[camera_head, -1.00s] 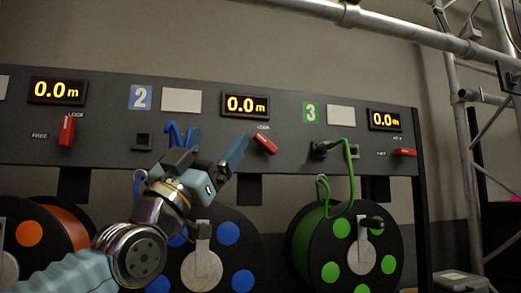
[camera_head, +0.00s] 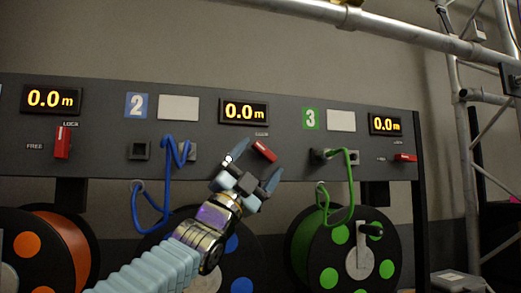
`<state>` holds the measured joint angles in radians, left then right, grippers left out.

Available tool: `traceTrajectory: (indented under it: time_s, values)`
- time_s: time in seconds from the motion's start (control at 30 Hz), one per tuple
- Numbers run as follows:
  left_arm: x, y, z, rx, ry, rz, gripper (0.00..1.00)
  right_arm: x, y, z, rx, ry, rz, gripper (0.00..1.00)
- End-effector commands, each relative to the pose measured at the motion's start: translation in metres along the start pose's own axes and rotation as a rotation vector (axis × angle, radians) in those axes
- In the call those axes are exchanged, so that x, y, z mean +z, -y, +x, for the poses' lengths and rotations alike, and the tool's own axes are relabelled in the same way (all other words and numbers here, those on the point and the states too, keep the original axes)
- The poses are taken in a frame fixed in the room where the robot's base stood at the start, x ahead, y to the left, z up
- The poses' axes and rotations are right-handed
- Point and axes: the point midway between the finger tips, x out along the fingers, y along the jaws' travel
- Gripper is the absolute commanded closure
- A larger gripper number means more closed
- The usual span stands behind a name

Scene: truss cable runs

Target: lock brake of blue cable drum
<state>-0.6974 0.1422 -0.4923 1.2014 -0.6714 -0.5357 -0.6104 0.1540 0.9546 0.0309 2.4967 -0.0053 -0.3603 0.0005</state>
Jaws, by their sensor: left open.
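The blue cable drum (camera_head: 233,243) is below the panel, partly hidden by my left arm; blue discs show on its black flange. Its red brake lever (camera_head: 264,151) sits on the panel under the second display, tilted from upper left to lower right. A small label above it is too small to read surely. My left gripper (camera_head: 256,163) is open, its fingers spread around the lever's lower side in the picture; I cannot tell whether they touch it. The blue cable (camera_head: 165,183) hangs from the panel left of the gripper. My right gripper is out of view.
The grey panel (camera_head: 90,155) also carries a red upright lever (camera_head: 62,142) at left and a red level lever (camera_head: 405,157) at right. The green drum (camera_head: 345,250) and green cable (camera_head: 347,185) are right of my gripper. The orange drum (camera_head: 65,235) is left. Metal truss tubes (camera_head: 410,33) cross the upper right.

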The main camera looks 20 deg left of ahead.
Motion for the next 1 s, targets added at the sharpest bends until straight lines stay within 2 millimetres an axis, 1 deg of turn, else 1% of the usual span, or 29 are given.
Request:
traceTrajectory:
  time_s: [0.03,0.13,0.43,0.47,0.8,0.83,1.0]
  values:
    - [-0.0012,0.0027,0.0088,0.0,0.0,0.002,0.11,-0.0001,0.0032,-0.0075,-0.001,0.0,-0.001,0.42]
    - [-0.0009,0.0019,0.0145,0.0,0.0,0.0,0.11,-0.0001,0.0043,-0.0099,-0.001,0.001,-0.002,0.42]
    - [-0.0003,0.0006,0.0157,0.0,0.0,0.0,0.11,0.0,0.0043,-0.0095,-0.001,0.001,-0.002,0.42]
    - [-0.0003,0.0006,0.0156,0.0,0.0,0.0,0.12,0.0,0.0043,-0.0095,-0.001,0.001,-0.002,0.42]
    - [-0.0004,0.0007,0.0156,0.0,0.0,0.0,0.64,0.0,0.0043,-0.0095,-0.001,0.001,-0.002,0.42]
    - [-0.0004,0.0007,0.0156,0.0,0.0,-0.001,0.67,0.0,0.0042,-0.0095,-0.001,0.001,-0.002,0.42]
    - [-0.0008,0.0013,0.0159,0.023,-0.004,0.009,0.67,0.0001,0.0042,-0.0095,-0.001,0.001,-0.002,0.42]
